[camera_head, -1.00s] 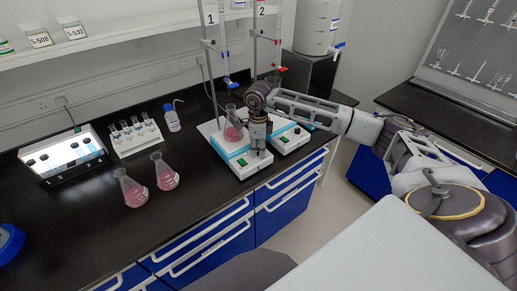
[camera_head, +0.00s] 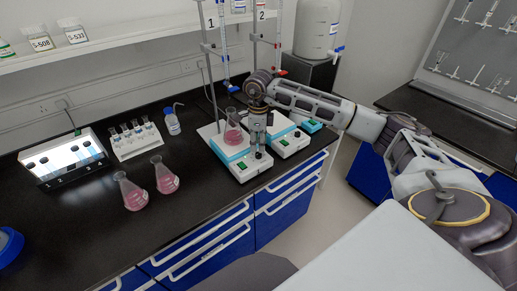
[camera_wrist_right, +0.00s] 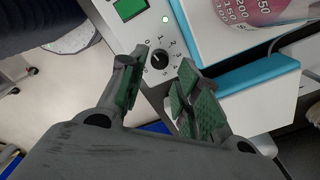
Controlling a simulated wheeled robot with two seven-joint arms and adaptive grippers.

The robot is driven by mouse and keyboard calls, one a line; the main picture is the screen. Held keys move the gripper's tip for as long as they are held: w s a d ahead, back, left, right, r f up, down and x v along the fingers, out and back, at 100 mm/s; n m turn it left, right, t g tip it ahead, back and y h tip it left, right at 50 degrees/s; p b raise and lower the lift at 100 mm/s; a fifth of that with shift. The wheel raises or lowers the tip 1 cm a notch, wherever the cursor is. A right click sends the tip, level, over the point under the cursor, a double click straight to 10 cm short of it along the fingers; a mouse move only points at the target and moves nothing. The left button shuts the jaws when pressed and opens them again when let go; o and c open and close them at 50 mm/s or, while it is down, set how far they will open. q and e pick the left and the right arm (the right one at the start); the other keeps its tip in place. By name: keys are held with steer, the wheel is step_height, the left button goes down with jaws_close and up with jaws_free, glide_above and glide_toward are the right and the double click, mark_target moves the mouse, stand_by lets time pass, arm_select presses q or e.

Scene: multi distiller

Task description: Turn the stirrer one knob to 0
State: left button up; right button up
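Stirrer one (camera_head: 240,170) is the left white-and-blue stirrer, beside stand 1, with a flask of pink liquid (camera_head: 233,132) on top. In the right wrist view, its round black knob (camera_wrist_right: 159,61) sits on the white panel, ringed by numbers. I cannot tell for certain which number it points to. My right gripper (camera_head: 258,153) is over the stirrer's front end. In the wrist view the right gripper (camera_wrist_right: 163,75) has its fingers spread, with the knob showing in the gap just past the tips, apart from them. My left gripper is not in view.
A second stirrer (camera_head: 289,143) stands close on the right, under stand 2. Two flasks of pink liquid (camera_head: 164,178) stand left on the black bench, near a lit display box (camera_head: 62,160) and a vial rack (camera_head: 135,140). The bench in front of them is clear.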

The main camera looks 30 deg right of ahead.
mark_target(259, 154)
step_height(259, 154, up, 7)
steer(key=shift+r, duration=0.2)
steer(key=shift+s, duration=0.1)
stand_by(0.8)
